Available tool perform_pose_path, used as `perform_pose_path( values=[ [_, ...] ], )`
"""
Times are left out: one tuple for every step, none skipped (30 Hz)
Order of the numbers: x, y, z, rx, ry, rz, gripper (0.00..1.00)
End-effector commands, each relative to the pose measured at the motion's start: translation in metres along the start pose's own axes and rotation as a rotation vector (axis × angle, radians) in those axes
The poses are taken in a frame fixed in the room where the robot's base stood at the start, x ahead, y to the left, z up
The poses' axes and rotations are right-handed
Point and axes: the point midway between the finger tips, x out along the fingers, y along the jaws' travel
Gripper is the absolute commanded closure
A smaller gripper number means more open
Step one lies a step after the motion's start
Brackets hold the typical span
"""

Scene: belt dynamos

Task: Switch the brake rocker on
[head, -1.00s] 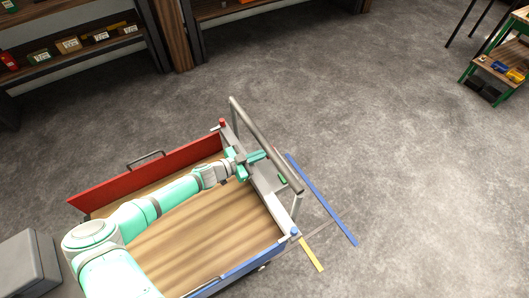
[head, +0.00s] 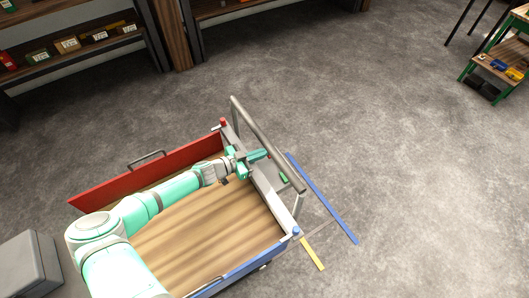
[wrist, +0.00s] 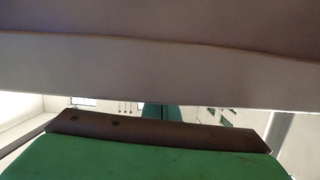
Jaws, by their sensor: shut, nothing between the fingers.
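A small green piece (head: 284,178), possibly the brake rocker, shows on the outer side of the cart's grey end panel (head: 265,190), below the push bar. It is too small to tell its position. My gripper (head: 267,154) is shut and empty, reaching over the end panel close under the push bar. Its tip lies up and left of the green piece, and I cannot tell whether it touches anything. In the wrist view a pale beige band crosses the top and a green block with a brown edge fills the bottom; the rocker is not recognisable there.
The cart has a wood floor (head: 215,235), a red side (head: 150,170) and a blue side (head: 240,275). A grey push bar (head: 265,142) spans its end. Blue (head: 325,200) and yellow (head: 313,254) strips lie on the floor beyond. Shelves stand at the back; open floor lies right.

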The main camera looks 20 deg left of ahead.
Motion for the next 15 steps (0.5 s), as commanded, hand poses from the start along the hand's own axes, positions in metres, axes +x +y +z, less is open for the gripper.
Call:
perform_pose_path(
  values=[
    [-0.002,-0.001,-0.004,0.001,0.000,-0.001,1.00],
    [-0.004,-0.001,-0.008,0.001,0.000,-0.002,1.00],
    [-0.006,-0.002,-0.013,0.001,0.001,-0.003,1.00],
    [-0.008,-0.002,-0.017,0.001,0.001,-0.005,1.00],
    [-0.010,-0.003,-0.022,0.001,0.000,-0.007,1.00],
    [-0.013,-0.003,-0.030,0.000,0.000,-0.008,1.00],
    [-0.015,-0.004,-0.036,0.000,0.000,-0.009,1.00],
    [-0.022,-0.004,-0.036,-0.001,-0.002,-0.013,1.00],
    [-0.032,-0.005,-0.034,-0.002,-0.003,-0.014,1.00],
    [-0.038,-0.004,-0.033,-0.003,-0.002,-0.014,1.00],
    [-0.045,-0.004,-0.034,-0.003,-0.002,-0.014,1.00],
    [-0.053,-0.004,-0.034,-0.002,-0.001,-0.013,1.00],
    [-0.059,-0.004,-0.034,-0.002,-0.001,-0.013,1.00],
    [-0.065,-0.004,-0.034,-0.002,-0.002,-0.013,1.00],
    [-0.073,-0.003,-0.034,-0.003,-0.002,-0.013,1.00]
  ],
)
